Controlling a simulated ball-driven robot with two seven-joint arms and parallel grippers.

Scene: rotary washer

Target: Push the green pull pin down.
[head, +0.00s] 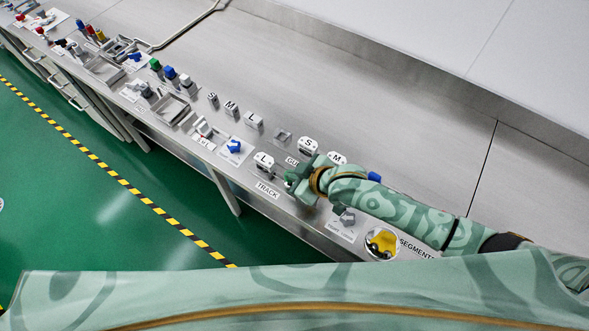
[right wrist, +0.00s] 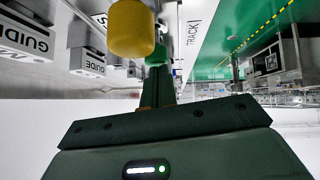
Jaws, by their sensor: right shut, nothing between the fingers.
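A green-topped knob (head: 155,64) stands upright at the left part of the bench, beside a blue-topped one (head: 170,72) and a grey one (head: 186,80); I cannot tell for sure that it is the green pull pin. My right gripper (head: 290,179) is over the front edge of the bench, by the TRACK label and far to the right of that knob. It is shut and empty. In the right wrist view its narrow green fingers (right wrist: 160,72) point away, with a yellow cylinder (right wrist: 130,28) close beside them. My left gripper is not in view.
White blocks marked L (head: 264,161) and S (head: 308,146) stand near my right gripper. A round dish with yellow pieces (head: 381,243) lies below my forearm. Small trays and fixtures line the bench front.

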